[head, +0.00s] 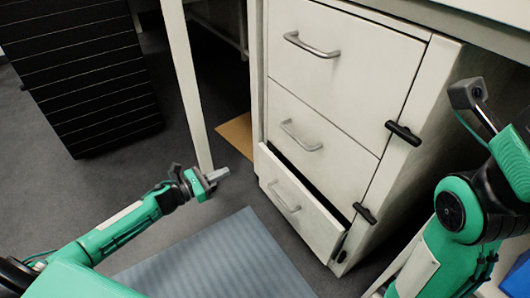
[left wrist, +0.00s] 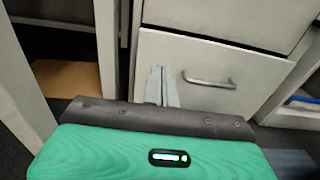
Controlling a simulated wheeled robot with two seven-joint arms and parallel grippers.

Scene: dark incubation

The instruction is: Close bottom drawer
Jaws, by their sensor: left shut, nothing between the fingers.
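The bottom drawer (head: 300,204) of the white cabinet is partly open in the head view, with a dark gap above its front. Its metal handle (head: 284,197) is on the front panel. In the left wrist view the drawer front (left wrist: 240,65) fills the upper right, with the handle (left wrist: 209,80) right of the fingers. My left gripper (head: 217,174) is shut and empty, left of the drawer front; its fingers (left wrist: 162,86) show side by side in the left wrist view. Whether they touch the drawer, I cannot tell. My right arm shows at the right; its fingers are not visible.
The cabinet's top drawer (head: 345,48) and middle drawer (head: 312,128) are shut. Black latches (head: 404,133) stick out on the cabinet's right side. A white table leg (head: 186,85) stands behind the left gripper. A grey-blue mat (head: 215,262) lies on the floor in front.

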